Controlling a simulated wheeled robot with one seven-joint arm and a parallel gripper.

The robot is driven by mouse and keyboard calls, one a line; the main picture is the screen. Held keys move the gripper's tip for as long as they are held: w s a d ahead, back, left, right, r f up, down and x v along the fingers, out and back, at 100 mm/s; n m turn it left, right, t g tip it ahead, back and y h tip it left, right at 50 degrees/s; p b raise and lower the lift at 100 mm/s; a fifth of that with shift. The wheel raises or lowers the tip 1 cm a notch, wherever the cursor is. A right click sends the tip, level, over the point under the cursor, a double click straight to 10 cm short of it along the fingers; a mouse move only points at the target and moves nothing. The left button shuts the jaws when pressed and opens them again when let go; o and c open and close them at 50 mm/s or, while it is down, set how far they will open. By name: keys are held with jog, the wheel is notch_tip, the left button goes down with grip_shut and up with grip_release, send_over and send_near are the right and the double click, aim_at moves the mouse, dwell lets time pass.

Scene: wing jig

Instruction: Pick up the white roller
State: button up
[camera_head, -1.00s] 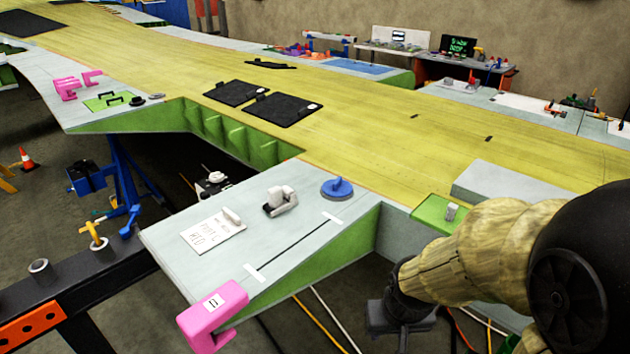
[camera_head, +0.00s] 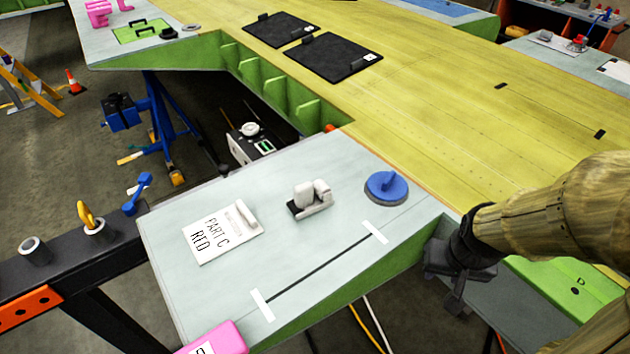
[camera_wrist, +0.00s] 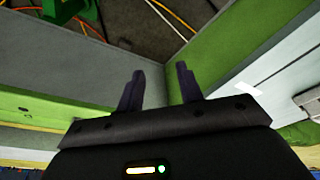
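A white object with rounded, roller-like parts and a dark base (camera_head: 310,198) sits on the pale grey panel (camera_head: 290,245) in the head view. A small white cylinder (camera_head: 247,214) lies on a card marked "PART C RED" (camera_head: 213,238) to its left. I cannot tell for certain which of these is the white roller. My gripper (camera_head: 455,290) hangs beyond the panel's right edge, apart from both. In the wrist view my gripper (camera_wrist: 158,88) has its two fingers spread with nothing between them.
A blue round handled tool (camera_head: 386,186) stands on the panel to the right of the white object. A pink clamp (camera_head: 215,340) grips the front edge. The panel's green side wall (camera_head: 385,262) lies between my gripper and the panel top. Cables run on the floor below.

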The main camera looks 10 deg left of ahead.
jog(key=shift+w, duration=0.25)
jog(key=shift+s, duration=0.1)
